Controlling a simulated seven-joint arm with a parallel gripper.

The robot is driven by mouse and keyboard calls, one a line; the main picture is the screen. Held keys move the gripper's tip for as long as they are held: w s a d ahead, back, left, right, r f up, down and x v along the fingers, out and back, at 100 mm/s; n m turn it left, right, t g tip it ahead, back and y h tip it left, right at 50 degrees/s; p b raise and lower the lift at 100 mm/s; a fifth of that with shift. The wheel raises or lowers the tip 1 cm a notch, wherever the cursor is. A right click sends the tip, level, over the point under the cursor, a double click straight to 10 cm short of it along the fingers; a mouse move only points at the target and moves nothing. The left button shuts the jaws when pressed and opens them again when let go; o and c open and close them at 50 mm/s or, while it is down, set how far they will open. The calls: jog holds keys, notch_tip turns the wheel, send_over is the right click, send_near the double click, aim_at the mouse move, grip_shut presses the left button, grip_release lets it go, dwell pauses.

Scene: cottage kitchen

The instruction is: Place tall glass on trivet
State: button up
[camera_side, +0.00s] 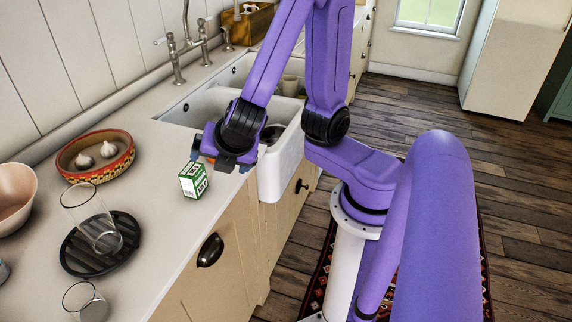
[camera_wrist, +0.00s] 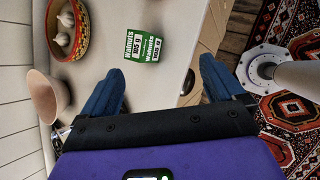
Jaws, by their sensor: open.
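The tall clear glass (camera_side: 88,215) stands on the round black slatted trivet (camera_side: 72,262) in the side view, with its base within the trivet's rim. It looks upright, leaning only as the wide view makes it. My gripper (camera_side: 226,163) is away to the right of them, above the counter by the sink's front corner. In the wrist view my gripper (camera_wrist: 162,82) has its two blue fingers wide apart with nothing between them. The glass and trivet do not show in the wrist view.
A green-and-white walnuts box (camera_side: 194,180) stands on the counter close to my gripper. A patterned bowl (camera_side: 127,158) holds garlic bulbs. A pink bowl (camera_side: 14,202) and a short glass (camera_side: 86,302) stand near the trivet. The white sink (camera_side: 281,170) lies behind my gripper.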

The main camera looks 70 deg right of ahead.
jog(key=s+d+r+m+g+y, duration=0.1)
jog(key=s+m+g+y, duration=0.3)
jog(key=s+m, duration=0.5)
jog(key=s+g, duration=0.2)
jog(key=s, duration=0.2)
jog(key=shift+s+y, duration=0.3)
jog(key=shift+s, duration=0.05)
